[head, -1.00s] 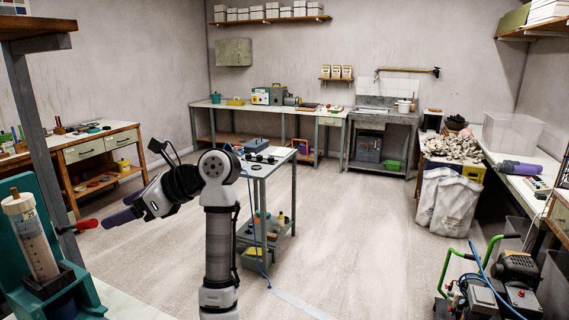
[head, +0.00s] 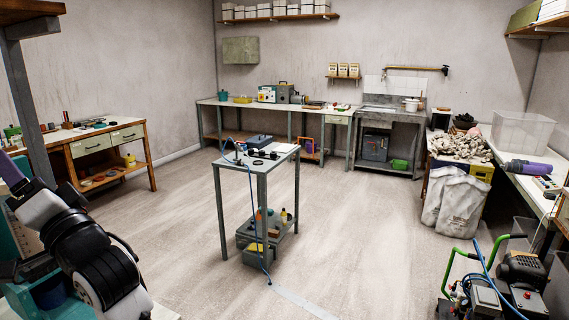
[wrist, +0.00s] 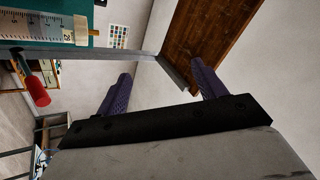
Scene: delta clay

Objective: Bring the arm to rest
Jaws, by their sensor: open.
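My arm fills the lower left of the head view, bent back toward the left edge. My gripper (wrist: 162,74) shows in the wrist view with its two purple fingers spread wide and nothing between them. In the head view only a purple finger part shows at the left edge. In the head view my arm hides most of the teal stand (head: 50,292).
A metal post (head: 29,110) carries a wooden shelf (head: 30,10) near my arm; the shelf board also shows beyond the fingers in the wrist view (wrist: 210,40). A small grey table (head: 284,149) stands mid-room. A green-handled machine (head: 495,285) stands lower right. Open floor surrounds the table.

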